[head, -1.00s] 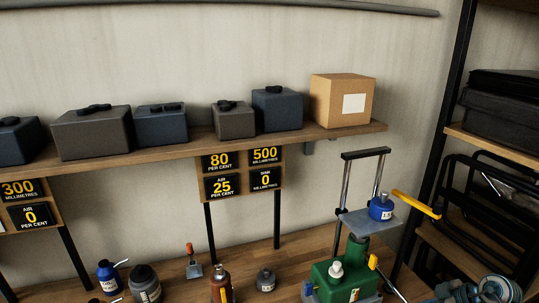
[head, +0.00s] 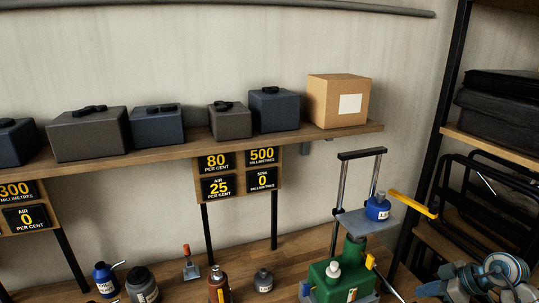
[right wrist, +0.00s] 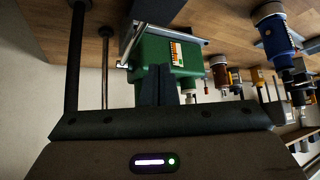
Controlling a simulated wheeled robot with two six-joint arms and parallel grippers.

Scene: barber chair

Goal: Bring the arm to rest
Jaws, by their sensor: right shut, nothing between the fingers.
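My right arm (head: 503,268) shows at the bottom right corner of the head view, in grey and teal, partly cut off by the frame edge. In the right wrist view my right gripper (right wrist: 157,85) is shut, its dark fingers together and empty. Behind the fingers is the green body of a press-like device (right wrist: 182,55), also in the head view (head: 335,280) just left of my arm. I cannot tell the gap between the fingers and the device. My left gripper is not in view.
The device has a raised plate holding a blue jar (head: 377,207) and a yellow bar (head: 412,204). Several bottles, such as a brown one (head: 219,287), stand on the wooden bench (head: 310,246). A black rack (head: 447,120) is at the right. A shelf (head: 345,132) holds boxes.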

